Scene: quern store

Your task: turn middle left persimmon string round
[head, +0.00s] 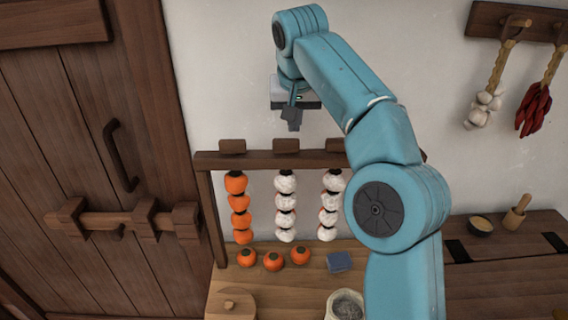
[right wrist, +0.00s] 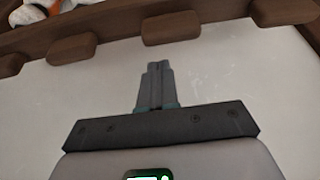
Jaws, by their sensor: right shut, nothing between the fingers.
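Persimmon strings hang from a dark wooden rack (head: 262,161), with wooden blocks along its top. The leftmost string (head: 238,208) is orange. The middle left string (head: 285,207) shows mostly white, powdery faces with a little orange between the fruits. The string to its right (head: 329,206) is also mostly white. Anything further right is hidden behind my right arm. My right gripper (head: 291,119) is shut and empty, above the rack and near the block (head: 286,146) over the middle left string. Its closed fingers (right wrist: 158,68) also show in the right wrist view. My left gripper is not in view.
Garlic (head: 483,108) and red peppers (head: 533,110) hang at right. A barred door (head: 85,150) is at left.

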